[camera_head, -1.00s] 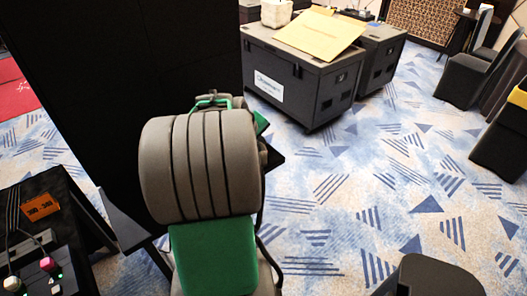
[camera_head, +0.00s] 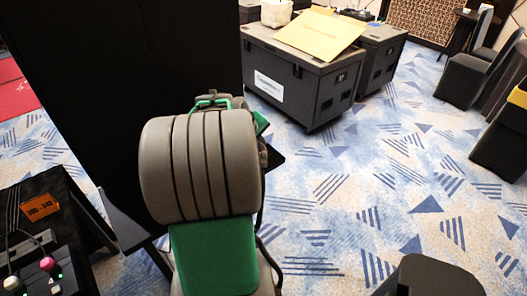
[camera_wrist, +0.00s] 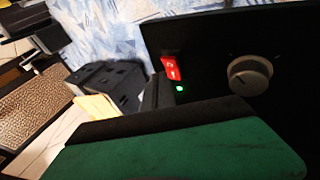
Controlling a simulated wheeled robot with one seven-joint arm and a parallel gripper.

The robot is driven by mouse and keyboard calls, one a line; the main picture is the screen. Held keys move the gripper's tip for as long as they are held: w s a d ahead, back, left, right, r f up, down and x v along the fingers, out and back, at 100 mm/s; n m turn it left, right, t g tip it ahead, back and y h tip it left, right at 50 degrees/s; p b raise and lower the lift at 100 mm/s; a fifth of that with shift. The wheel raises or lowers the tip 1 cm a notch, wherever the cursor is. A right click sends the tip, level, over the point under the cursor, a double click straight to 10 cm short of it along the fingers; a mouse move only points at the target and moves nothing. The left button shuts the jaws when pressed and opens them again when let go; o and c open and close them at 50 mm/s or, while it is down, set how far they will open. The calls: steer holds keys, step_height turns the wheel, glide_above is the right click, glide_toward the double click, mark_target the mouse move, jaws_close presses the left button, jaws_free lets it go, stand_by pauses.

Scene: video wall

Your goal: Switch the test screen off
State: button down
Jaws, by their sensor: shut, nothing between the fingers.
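In the wrist view a red rocker switch (camera_wrist: 171,68) sits on a black panel, with a lit green light (camera_wrist: 180,88) just below it. A grey round knob (camera_wrist: 250,76) is on the same panel to the right. My gripper (camera_wrist: 158,93) is shut and empty, its dark fingertips close to the left of the switch and light; I cannot tell whether they touch. The large black panel (camera_head: 120,80) stands at the left in the head view, its face dark from this side. My arm hides the gripper and the switch there.
A black table with an orange item (camera_head: 41,207) and a control box with knobs (camera_head: 48,264) is at lower left. Dark wheeled cases (camera_head: 300,85) stand behind, with cardboard on top. Chairs (camera_head: 462,80) are at right. Patterned carpet between is clear.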

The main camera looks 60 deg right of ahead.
steer(key=shift+f, duration=0.1)
steer(key=shift+s+f+b, duration=0.1)
steer(key=shift+f+b, duration=0.2)
steer(key=shift+s+a+f+b, duration=0.1)
steer(key=shift+f+b, duration=0.2)
steer(key=shift+f, duration=0.1)
stand_by(0.5)
steer(key=shift+r, duration=0.1)
steer(key=shift+w+r+p, duration=0.25)
steer(key=shift+r+p, duration=0.35)
steer(key=shift+r, duration=0.1)
steer(key=shift+w+d+r+p, duration=0.2)
steer(key=shift+r+p, duration=0.4)
steer(key=shift+r, duration=0.2)
steer(key=shift+w+d+r+p, duration=0.1)
steer(key=shift+w+r+p, duration=0.15)
steer(key=shift+r+p, duration=0.45)
steer(key=shift+w+d+r+p, duration=0.2)
steer(key=shift+r+p, duration=0.25)
steer(key=shift+r, duration=0.5)
steer(key=shift+f, duration=0.1)
